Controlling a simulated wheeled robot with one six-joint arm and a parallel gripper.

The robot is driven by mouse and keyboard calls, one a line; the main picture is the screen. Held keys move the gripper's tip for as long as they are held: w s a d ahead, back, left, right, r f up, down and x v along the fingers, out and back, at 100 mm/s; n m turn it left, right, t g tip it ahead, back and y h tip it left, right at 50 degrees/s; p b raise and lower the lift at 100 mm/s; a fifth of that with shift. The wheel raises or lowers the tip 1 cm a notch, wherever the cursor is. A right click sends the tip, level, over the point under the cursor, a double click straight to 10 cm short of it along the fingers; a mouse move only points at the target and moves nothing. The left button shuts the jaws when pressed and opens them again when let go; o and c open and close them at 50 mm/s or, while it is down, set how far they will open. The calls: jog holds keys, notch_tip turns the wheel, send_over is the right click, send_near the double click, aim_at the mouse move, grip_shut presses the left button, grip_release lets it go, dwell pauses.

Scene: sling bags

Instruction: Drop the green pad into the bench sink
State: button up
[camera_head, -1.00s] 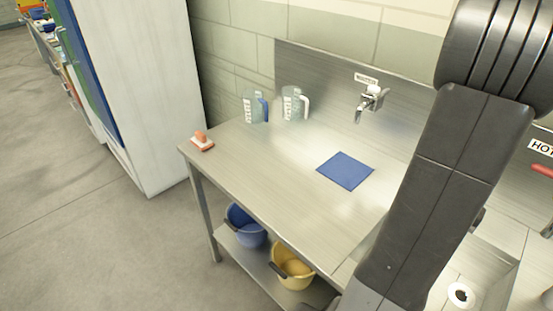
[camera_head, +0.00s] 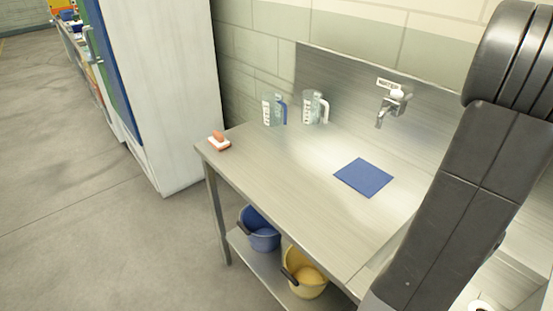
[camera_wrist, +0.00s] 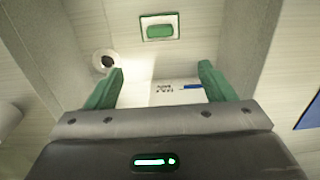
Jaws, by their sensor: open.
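The green pad (camera_wrist: 159,31), a small green block with a pale rim, lies in the bench sink (camera_wrist: 130,65) in the wrist view, beyond the round drain (camera_wrist: 105,61). My gripper (camera_wrist: 162,80) has its two green fingers spread apart, and the pad is ahead of them, not between them. A white label-like patch with dark print and a blue stripe (camera_wrist: 192,87) shows between the fingers. In the head view the sink (camera_head: 522,262) is mostly hidden behind my arm, and my gripper and the pad do not show there.
The steel bench (camera_head: 275,185) holds a blue mat (camera_head: 363,177), two clear jugs (camera_head: 273,109) and an orange-topped brush (camera_head: 219,141). A tap (camera_head: 392,104) is on the splashback. Blue (camera_head: 262,229) and yellow (camera_head: 305,273) buckets sit below. Floor at left is clear.

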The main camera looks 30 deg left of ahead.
notch_tip(320, 180, up, 14)
dwell(0.5)
jog(key=shift+f, duration=0.15)
notch_tip(320, 180, down, 10)
jog(key=p, duration=0.2)
jog(key=shift+p, duration=0.4)
dwell(0.4)
jog(key=shift+f, duration=0.15)
